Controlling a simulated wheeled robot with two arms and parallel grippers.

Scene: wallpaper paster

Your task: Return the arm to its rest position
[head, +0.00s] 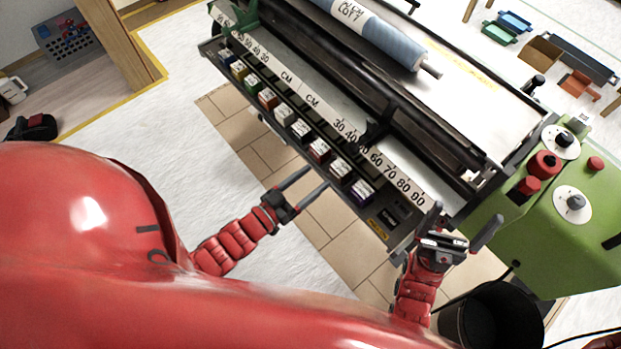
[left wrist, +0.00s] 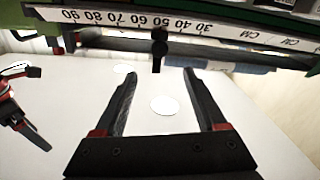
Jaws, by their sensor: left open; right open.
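My left gripper (head: 305,190) is open and empty in front of the wallpaper paster (head: 400,120), near its row of coloured buttons. In the left wrist view its two dark fingers (left wrist: 160,78) are spread apart with nothing between them. My right gripper (head: 462,222) is open near the right end of the machine's ruler strip, beside the green control housing (head: 590,235). No object shows between its fingers. My right gripper also shows at the left edge of the left wrist view (left wrist: 35,135).
A black bucket (head: 492,318) stands below my right gripper. A blue wallpaper roll (head: 375,37) lies on top of the machine. A grey crate (head: 68,42) is at the far left. Open floor (head: 130,115) lies left of the machine.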

